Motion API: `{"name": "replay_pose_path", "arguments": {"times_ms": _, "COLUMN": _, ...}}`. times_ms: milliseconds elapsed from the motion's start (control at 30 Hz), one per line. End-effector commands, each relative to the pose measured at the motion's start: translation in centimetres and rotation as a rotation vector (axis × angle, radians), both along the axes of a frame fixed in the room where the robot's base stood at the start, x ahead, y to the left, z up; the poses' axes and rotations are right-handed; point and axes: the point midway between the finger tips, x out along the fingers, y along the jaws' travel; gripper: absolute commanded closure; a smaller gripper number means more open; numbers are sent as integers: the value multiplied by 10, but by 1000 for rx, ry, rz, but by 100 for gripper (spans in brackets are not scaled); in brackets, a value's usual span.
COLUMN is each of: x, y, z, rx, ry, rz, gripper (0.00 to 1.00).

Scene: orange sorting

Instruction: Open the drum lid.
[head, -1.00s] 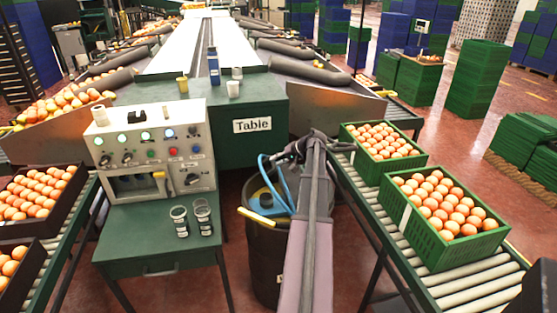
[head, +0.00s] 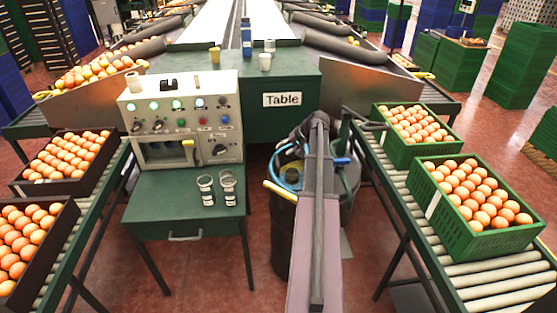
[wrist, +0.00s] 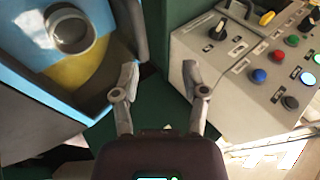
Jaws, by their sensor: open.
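The dark drum (head: 283,240) stands on the floor right of the green control cabinet, partly hidden behind my arm. A yellow handle (head: 280,193) shows at its rim, with blue parts (head: 289,178) at its top. A dark rounded part with a blue handle (head: 342,161) shows right of my arm; I cannot tell whether it is the lid. In the wrist view my gripper (wrist: 160,82) is open and empty. A blue and yellow surface with a round grey fitting (wrist: 72,32) lies to its left, apart from the fingers. The fingers are hidden in the head view.
The control box (head: 182,115) stands on the cabinet and also appears right of my gripper in the wrist view (wrist: 225,75). Two cups stand on the cabinet. Green crates of oranges (head: 440,225) line the right roller conveyor; dark trays (head: 25,178) line the left.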

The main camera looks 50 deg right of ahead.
Motion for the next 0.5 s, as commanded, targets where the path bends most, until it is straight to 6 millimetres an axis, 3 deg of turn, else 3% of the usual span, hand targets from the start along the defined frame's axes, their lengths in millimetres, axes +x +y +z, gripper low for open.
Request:
{"name": "replay_pose_path", "arguments": {"times_ms": 33, "x": 5, "y": 16, "z": -7, "rx": -15, "ry": 32, "rz": 22, "gripper": 43}}
{"name": "replay_pose_path", "arguments": {"times_ms": 300, "x": 22, "y": 73, "z": -32, "rx": -110, "ry": 182, "rz": 106, "gripper": 43}}
{"name": "replay_pose_path", "arguments": {"times_ms": 500, "x": 23, "y": 81, "z": -61, "rx": -231, "ry": 333, "rz": 135, "gripper": 43}}
